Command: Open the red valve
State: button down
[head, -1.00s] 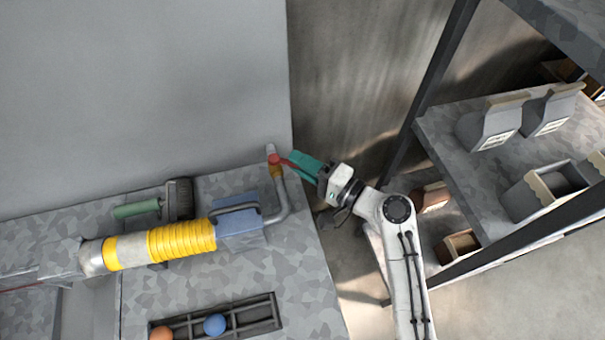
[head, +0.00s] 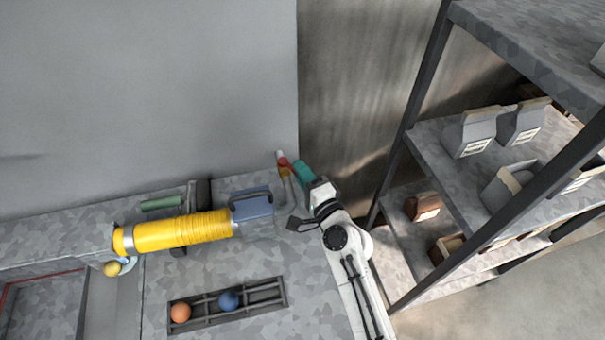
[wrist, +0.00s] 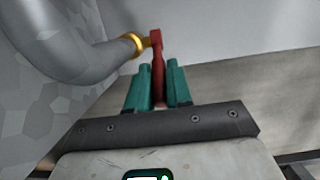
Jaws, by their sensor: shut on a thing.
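The red valve (head: 283,162) sits on a pipe at the back right corner of the counter, above a brass collar. In the wrist view the red valve handle (wrist: 158,72) stands between the two green fingers, next to the brass ring (wrist: 133,43) on the grey pipe (wrist: 75,40). My gripper (head: 298,167) is at the valve, and in the wrist view (wrist: 158,90) its fingers are on both sides of the handle, shut on it. The lower end of the handle is partly hidden between the fingers.
A blue-grey box (head: 252,206) with a handle joins a yellow ribbed hose (head: 185,231) on the counter. A rack (head: 262,306) holds an orange and a blue ball. Shelves with bins (head: 450,150) stand to the right. A green-handled roller (head: 160,203) lies behind the hose.

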jog(key=shift+f, duration=0.1)
jog(key=c, duration=1.1)
grip_release()
jog(key=b+v, duration=0.1)
jog(key=v, duration=1)
jog(key=shift+c, duration=0.2)
